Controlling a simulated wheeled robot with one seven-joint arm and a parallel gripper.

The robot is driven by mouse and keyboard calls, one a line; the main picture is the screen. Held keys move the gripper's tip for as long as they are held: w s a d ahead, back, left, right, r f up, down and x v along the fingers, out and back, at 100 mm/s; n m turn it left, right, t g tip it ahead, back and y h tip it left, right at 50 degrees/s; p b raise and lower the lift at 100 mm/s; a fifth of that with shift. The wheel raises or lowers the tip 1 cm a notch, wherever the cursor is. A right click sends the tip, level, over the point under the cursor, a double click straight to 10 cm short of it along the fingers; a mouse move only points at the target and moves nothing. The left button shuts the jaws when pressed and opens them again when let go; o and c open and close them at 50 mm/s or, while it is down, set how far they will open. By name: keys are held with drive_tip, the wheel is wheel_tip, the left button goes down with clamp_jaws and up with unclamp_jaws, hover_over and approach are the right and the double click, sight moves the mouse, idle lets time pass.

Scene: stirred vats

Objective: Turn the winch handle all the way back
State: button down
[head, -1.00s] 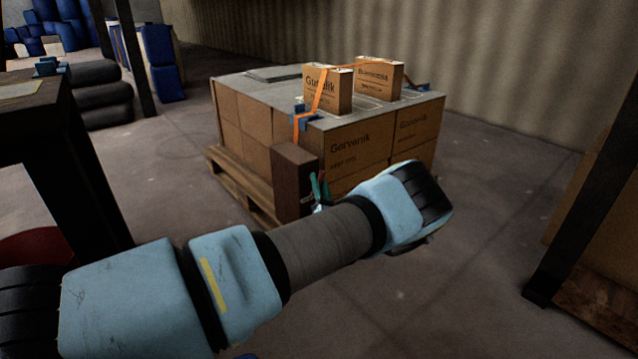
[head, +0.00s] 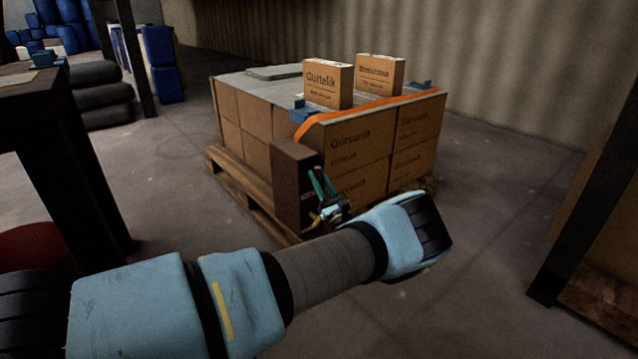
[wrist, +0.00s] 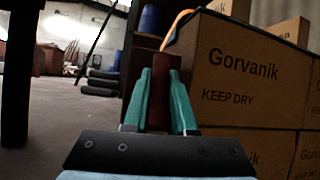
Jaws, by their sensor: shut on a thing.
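The winch is a dark brown upright housing (head: 294,188) at the near corner of a loaded pallet. My gripper (head: 323,184), with teal fingers, is beside the housing's right side in the head view. In the wrist view my gripper (wrist: 160,78) is shut on a red-brown bar, the winch handle (wrist: 158,104), which stands between its fingers. An orange strap (head: 372,107) runs from the blue corner piece above the winch along the load's top to the far right corner.
The boxes (head: 362,147) stand stacked on a wooden pallet (head: 236,184), with two small boxes (head: 328,83) on top. A dark table (head: 62,150) is on the left and a dark post (head: 590,190) on the right. The floor between is clear.

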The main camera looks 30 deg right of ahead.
drive_tip(key=n+y+b, duration=0.1)
drive_tip(key=n+y, duration=0.1)
drive_tip(key=n+y+b, duration=0.1)
drive_tip(key=n+y, duration=0.1)
drive_tip(key=n, duration=0.1)
drive_tip(key=n+y+b, duration=0.1)
drive_tip(key=n, duration=0.2)
drive_tip(key=shift+f+g+y, duration=0.25)
drive_tip(key=shift+g+y, duration=0.15)
drive_tip(key=n+g+y+b, duration=0.1)
drive_tip(key=n+y, duration=0.1)
drive_tip(key=n, duration=0.1)
drive_tip(key=n+g+y+b, duration=0.1)
drive_tip(key=n+y+b, duration=0.1)
drive_tip(key=n, duration=0.2)
drive_tip(key=shift+a+n+g, duration=0.15)
drive_tip(key=shift+n+g, duration=0.15)
drive_tip(key=n+g+y+b, duration=0.1)
drive_tip(key=n, duration=0.1)
drive_tip(key=n+g+y, duration=0.1)
drive_tip(key=n, duration=0.2)
drive_tip(key=shift+b, duration=0.35)
drive_tip(key=n+g+b, duration=0.1)
drive_tip(key=n+g, duration=0.2)
drive_tip(key=n, duration=0.1)
drive_tip(key=shift+f+n, duration=0.1)
drive_tip(key=shift+n, duration=0.3)
drive_tip(key=shift+a+n, duration=0.1)
drive_tip(key=shift+n, duration=0.2)
